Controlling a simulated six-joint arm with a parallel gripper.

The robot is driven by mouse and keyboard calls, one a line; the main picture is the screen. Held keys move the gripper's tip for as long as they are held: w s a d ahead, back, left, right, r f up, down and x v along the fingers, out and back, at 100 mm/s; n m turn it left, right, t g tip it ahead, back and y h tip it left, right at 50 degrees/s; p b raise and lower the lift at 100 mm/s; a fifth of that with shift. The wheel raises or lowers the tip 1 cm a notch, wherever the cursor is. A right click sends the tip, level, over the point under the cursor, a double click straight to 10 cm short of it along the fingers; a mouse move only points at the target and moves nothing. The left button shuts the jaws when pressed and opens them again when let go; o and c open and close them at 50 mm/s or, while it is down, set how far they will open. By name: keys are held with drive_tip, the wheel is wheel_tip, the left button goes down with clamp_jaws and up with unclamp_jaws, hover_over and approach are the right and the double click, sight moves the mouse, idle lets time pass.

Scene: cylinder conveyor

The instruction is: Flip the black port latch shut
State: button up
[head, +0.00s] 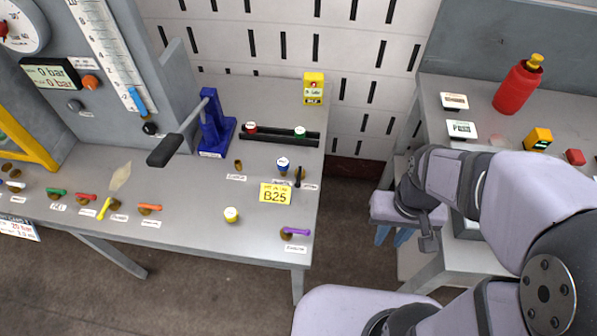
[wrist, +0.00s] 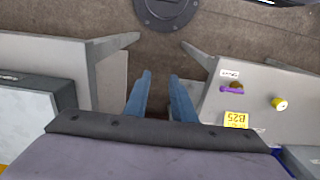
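The black port latch (head: 298,176) stands near the right edge of the left bench, beside a blue-banded, white-topped cylinder (head: 282,165) and behind the yellow B25 tag (head: 275,194). It looks raised upright beside its small brass port, which is only partly clear. My gripper (head: 391,236) is to the right of that bench, over the gap between the benches and apart from the latch. In the wrist view its two blue fingers (wrist: 160,82) are spread with only floor between them. The latch cannot be made out in the wrist view.
A purple latch (head: 298,231) and a yellow cylinder (head: 231,214) are near the front right of the left bench (head: 190,236). A black rack (head: 279,136) and blue lever stand (head: 214,128) are farther back. The right bench holds a red bottle (head: 517,86).

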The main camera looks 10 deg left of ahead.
drive_tip(key=shift+a+f, duration=0.15)
drive_tip(key=shift+a, duration=0.05)
clamp_jaws()
wheel_tip(320, 180, down, 5)
drive_tip(key=s+a+n+g+b, duration=0.2)
drive_tip(key=a, duration=0.1)
drive_tip(key=w+a+f+n+b, duration=0.1)
drive_tip(key=w+a+f, duration=0.2)
drive_tip(key=w+a, duration=0.6)
drive_tip(key=w+a+r+n+t+y, duration=0.1)
drive_tip(key=w+a+r+n+y, duration=0.1)
drive_tip(key=w+a+r+n, duration=0.2)
drive_tip(key=w+a+r+n+t+y, duration=0.1)
drive_tip(key=w+a+r+n+y, duration=0.1)
drive_tip(key=w+a+r+n, duration=0.2)
drive_tip(key=shift+w+a+n, duration=1.8)
drive_tip(key=shift+w+n, duration=0.9)
drive_tip(key=shift+n, duration=0.9)
